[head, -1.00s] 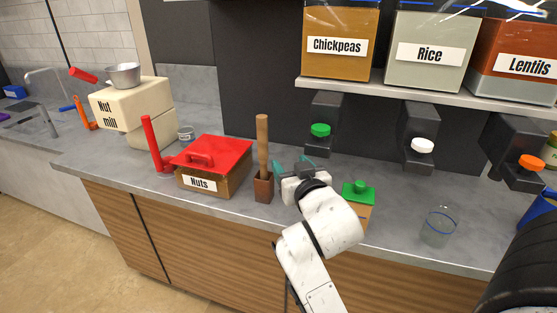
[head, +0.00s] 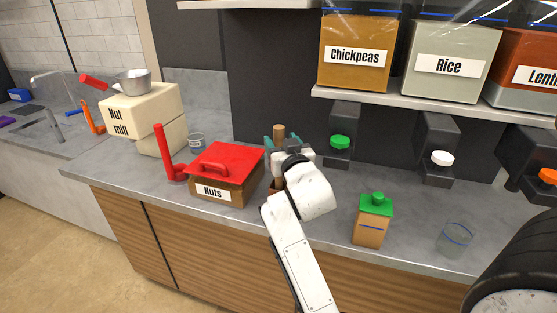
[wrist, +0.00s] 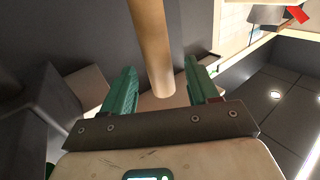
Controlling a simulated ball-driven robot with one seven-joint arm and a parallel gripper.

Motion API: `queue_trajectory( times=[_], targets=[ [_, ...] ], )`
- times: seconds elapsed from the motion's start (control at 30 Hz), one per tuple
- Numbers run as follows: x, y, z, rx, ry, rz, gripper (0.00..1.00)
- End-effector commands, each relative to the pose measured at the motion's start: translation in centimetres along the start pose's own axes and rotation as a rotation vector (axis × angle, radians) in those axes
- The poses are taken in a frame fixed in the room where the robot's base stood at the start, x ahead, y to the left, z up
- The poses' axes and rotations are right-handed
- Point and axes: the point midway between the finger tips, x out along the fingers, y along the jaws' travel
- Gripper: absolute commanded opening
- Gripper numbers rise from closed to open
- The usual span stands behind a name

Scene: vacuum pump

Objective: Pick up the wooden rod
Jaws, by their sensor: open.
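The wooden rod (head: 279,131) stands upright, with its top showing above my gripper (head: 282,143) in the head view. My gripper and wrist hide most of its length. A sliver of the small brown block (head: 271,188) shows at its foot. In the wrist view the rod (wrist: 154,45) runs down from the top edge and its round end lies between the two green fingers of my gripper (wrist: 160,76). The fingers are open, with a visible gap on each side of the rod.
The red-lidded Nuts box (head: 228,190) stands close on the left, with a red handle (head: 163,150) beyond it. A green-capped carton (head: 373,222) and a glass (head: 454,240) stand to the right. Dispensers (head: 343,122) hang under the shelf behind. Counter between gripper and carton is clear.

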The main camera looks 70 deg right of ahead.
Motion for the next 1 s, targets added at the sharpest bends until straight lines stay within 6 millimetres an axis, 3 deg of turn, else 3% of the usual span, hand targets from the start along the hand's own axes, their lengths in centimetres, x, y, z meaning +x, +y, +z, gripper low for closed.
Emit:
queue_trajectory(
  times=[0.2,0.47,1.0],
  targets=[
    [2.5,-0.1,-0.2,-0.001,0.0,0.001,0.59],
    [2.8,-0.1,-0.1,-0.001,0.001,0.0,0.59],
    [2.8,-0.1,-0.1,-0.001,0.0,0.0,0.09]
  ],
)
